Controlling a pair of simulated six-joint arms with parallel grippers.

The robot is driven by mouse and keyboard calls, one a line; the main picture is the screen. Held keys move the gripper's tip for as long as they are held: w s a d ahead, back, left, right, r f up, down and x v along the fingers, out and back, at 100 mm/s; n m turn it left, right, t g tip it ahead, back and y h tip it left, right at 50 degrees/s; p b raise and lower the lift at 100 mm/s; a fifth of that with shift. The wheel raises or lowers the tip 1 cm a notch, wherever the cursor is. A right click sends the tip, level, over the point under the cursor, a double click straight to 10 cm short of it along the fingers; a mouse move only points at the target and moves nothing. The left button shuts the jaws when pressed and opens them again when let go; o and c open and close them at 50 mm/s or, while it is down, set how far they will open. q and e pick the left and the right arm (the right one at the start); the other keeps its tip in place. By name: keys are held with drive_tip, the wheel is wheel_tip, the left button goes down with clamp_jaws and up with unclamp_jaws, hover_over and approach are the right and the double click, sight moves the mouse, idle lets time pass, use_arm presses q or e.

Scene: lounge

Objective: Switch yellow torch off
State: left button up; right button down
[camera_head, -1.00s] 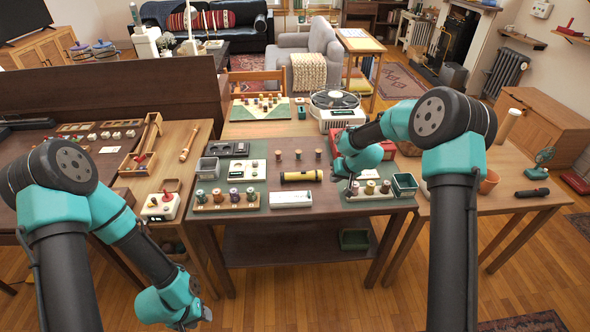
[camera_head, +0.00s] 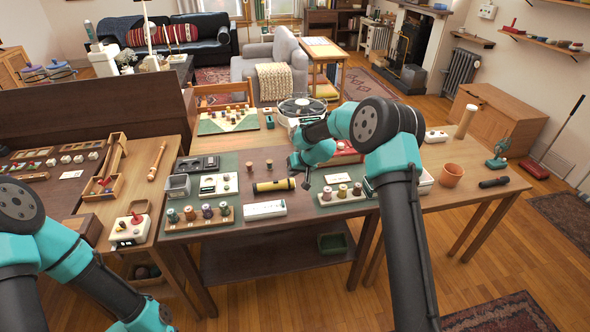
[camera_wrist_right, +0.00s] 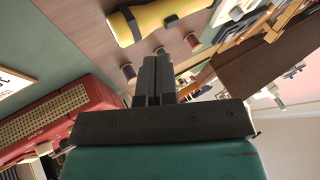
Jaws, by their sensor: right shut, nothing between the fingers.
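The yellow torch (camera_head: 272,186) lies on its side on the middle table, with a dark band near its right end.
A white box (camera_head: 264,210) lies in front of the torch. Spool racks stand to the left (camera_head: 200,218) and right (camera_head: 342,198). A red radio-like box (camera_wrist_right: 60,122) is close to the right gripper.

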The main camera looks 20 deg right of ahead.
sight(274, 181)
drive_tip(key=shift+x, duration=3.15)
drive_tip(key=shift+w+a, duration=0.1)
drive_tip(key=shift+a, duration=1.2)
use_arm(q)
drive_tip(key=shift+w+d, duration=0.25)
drive_tip(key=shift+d, duration=0.1)
use_arm(e)
drive_tip(key=v, duration=1)
